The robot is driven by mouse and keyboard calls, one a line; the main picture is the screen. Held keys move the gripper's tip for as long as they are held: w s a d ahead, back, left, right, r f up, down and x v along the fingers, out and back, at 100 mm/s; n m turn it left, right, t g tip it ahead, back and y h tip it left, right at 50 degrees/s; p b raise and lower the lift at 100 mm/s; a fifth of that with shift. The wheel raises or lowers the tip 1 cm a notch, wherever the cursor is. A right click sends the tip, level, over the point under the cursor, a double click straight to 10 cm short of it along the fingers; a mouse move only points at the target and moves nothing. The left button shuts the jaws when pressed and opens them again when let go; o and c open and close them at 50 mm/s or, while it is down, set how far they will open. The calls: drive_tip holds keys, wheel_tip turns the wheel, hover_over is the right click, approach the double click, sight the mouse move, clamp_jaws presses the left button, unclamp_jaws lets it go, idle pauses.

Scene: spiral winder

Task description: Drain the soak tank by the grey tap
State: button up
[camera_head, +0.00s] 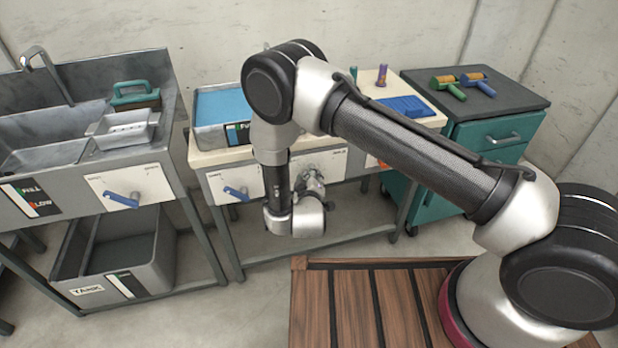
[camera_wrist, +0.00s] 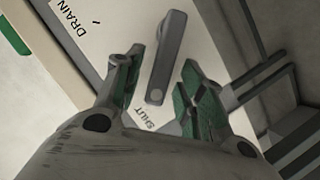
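The grey tap (camera_wrist: 168,50) is a lever on a white plate (camera_wrist: 95,25) marked DRAIN at the upper left and SHUT at the bottom in the wrist view. My gripper (camera_wrist: 161,60) is open, with one green-padded finger on each side of the lever and visible gaps between. In the head view my gripper (camera_head: 310,182) is at the right-hand plate on the front of the middle bench and hides most of the tap. A tank of blue liquid (camera_head: 208,140), apparently the soak tank, stands on that bench, partly behind my arm.
A blue lever (camera_head: 236,193) is on the bench's left plate. Another blue lever (camera_head: 122,200) is on the grey sink (camera_head: 70,215) at left, with a grey bin (camera_head: 160,270) below. A teal cabinet (camera_head: 480,135) stands right. A slatted wooden platform (camera_head: 350,310) lies in front.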

drive_tip(key=shift+w, duration=0.3)
drive_tip(key=shift+c, duration=0.4)
clamp_jaws()
